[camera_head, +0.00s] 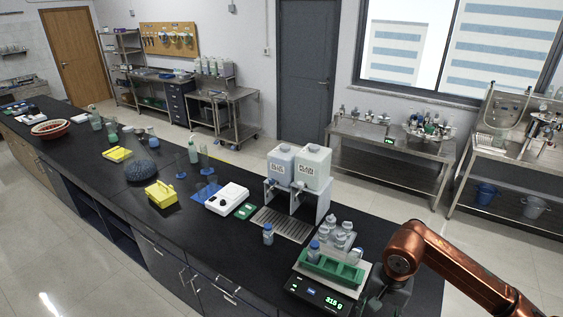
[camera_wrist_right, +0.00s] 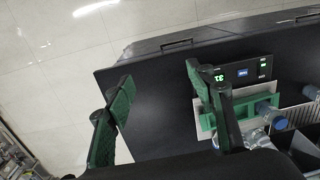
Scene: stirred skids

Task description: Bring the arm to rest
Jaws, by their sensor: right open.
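My right arm (camera_head: 455,265) is copper-coloured and comes in from the right edge in the head view. Its dark gripper (camera_head: 374,298) hangs at the right end of the black bench (camera_head: 225,240), beside the scale, partly hidden by the arm. In the right wrist view the gripper (camera_wrist_right: 157,74) has its two green-padded fingers spread apart, with nothing between them. The scale (camera_head: 318,297) with a lit green display lies just left of the gripper. My left gripper is out of view.
A green rack (camera_head: 333,268) holding a blue-capped bottle sits on the scale, with several more bottles behind it. Two white containers (camera_head: 313,167) stand over a drip grate. Open floor (camera_wrist_right: 50,60) lies past the bench edge.

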